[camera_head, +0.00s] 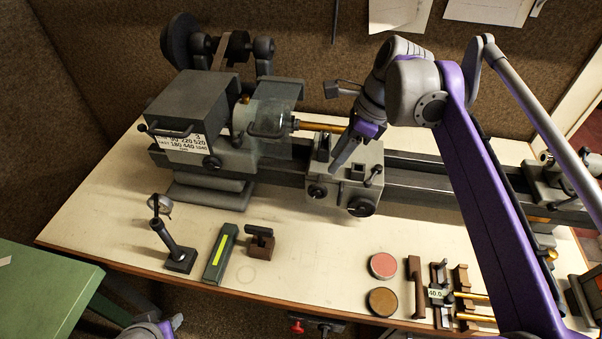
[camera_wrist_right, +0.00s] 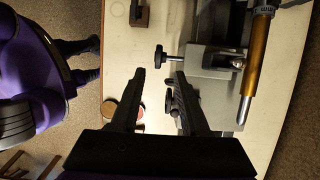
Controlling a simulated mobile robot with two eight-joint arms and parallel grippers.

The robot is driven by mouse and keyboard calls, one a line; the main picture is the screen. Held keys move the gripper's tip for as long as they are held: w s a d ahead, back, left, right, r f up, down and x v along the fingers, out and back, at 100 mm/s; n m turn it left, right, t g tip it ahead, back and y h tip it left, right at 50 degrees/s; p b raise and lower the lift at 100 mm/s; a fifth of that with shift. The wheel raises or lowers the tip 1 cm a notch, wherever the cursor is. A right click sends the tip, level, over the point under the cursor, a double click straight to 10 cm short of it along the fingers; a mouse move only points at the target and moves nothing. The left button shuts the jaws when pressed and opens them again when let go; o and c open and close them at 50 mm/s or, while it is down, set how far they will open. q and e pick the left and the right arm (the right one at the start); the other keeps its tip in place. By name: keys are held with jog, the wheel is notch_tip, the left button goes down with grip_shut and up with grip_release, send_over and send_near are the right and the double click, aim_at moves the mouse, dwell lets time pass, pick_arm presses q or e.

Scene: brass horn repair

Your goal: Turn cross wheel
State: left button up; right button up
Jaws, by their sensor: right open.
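Two dark hand controls stick out from the front of the grey lathe carriage (camera_head: 345,180): a left one (camera_head: 317,191) and a larger, round right one (camera_head: 362,207). I cannot tell for sure which is the cross wheel. My right gripper (camera_head: 340,155) is over the carriage, fingers pointing down. In the right wrist view its fingers (camera_wrist_right: 160,76) are apart and empty. The left control (camera_wrist_right: 160,56) shows just past the fingertips there, and the round one (camera_wrist_right: 173,104) is partly hidden by a finger. My left gripper's fingers do not show.
A brass-coloured rod (camera_head: 318,126) runs from the guarded chuck (camera_head: 270,118) behind the carriage. A dial gauge stand (camera_head: 178,252), a green-grey box (camera_head: 220,255) and a brown block (camera_head: 260,243) stand on the bench front. Two round tins (camera_head: 383,266) are at right. The bench between is clear.

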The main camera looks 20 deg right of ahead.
aim_at(319, 184)
jog(key=x, duration=1)
jog(key=shift+s+a+f, duration=0.1)
jog(key=shift+a+f, duration=0.05)
jog(key=shift+f, duration=0.2)
jog(key=shift+f, duration=0.1)
grip_shut()
